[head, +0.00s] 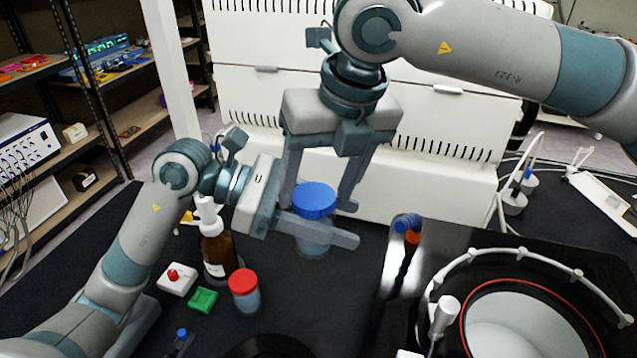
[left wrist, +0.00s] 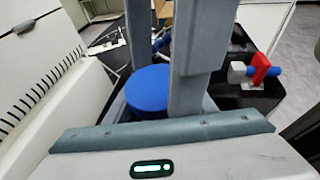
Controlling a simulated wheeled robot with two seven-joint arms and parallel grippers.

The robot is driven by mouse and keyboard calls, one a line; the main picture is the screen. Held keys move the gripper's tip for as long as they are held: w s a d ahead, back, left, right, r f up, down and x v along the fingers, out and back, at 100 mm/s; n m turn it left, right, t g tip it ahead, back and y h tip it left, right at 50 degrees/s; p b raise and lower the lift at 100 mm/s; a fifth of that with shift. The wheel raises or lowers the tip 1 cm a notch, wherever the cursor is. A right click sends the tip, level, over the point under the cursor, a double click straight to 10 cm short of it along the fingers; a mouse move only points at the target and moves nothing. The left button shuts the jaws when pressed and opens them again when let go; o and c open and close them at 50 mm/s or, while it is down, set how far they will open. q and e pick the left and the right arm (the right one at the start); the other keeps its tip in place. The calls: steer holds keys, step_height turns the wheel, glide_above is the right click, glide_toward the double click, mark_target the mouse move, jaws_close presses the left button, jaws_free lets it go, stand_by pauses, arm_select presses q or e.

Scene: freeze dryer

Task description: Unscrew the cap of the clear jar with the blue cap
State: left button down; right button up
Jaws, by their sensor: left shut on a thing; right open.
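The clear jar (head: 313,248) with its blue cap (head: 314,198) stands upright near the middle of the head view. My left gripper (head: 348,224) reaches in level from the left and is shut on the jar's body below the cap. Its fingers hide part of the jar. My right gripper (head: 317,205) points down from above, open, with one finger on each side of the cap. I cannot tell whether its fingers touch the cap. In the left wrist view the blue cap (left wrist: 148,90) shows behind the right gripper's hanging fingers.
A brown dropper bottle (head: 218,250), a red-capped jar (head: 245,292), a green block (head: 203,300) and a white box with a red button (head: 176,278) stand to the left. A round vessel with a red ring (head: 520,325) is at right. The white dryer (head: 440,200) stands behind.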

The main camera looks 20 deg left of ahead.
steer(key=shift+s+a+r, duration=0.1)
steer(key=shift+r, duration=2.2)
steer(key=c, duration=0.3)
steer(key=shift+r, duration=0.15)
steer(key=v, duration=0.3)
steer(key=d+v, duration=0.1)
steer(key=v, duration=0.3)
steer(key=shift+s+d, duration=0.2)
steer(key=shift+f, duration=0.2)
steer(key=x, duration=1.1)
steer(key=shift+w+a+f, duration=0.1)
steer(key=shift+a+f, duration=0.05)
steer(key=shift+f, duration=0.25)
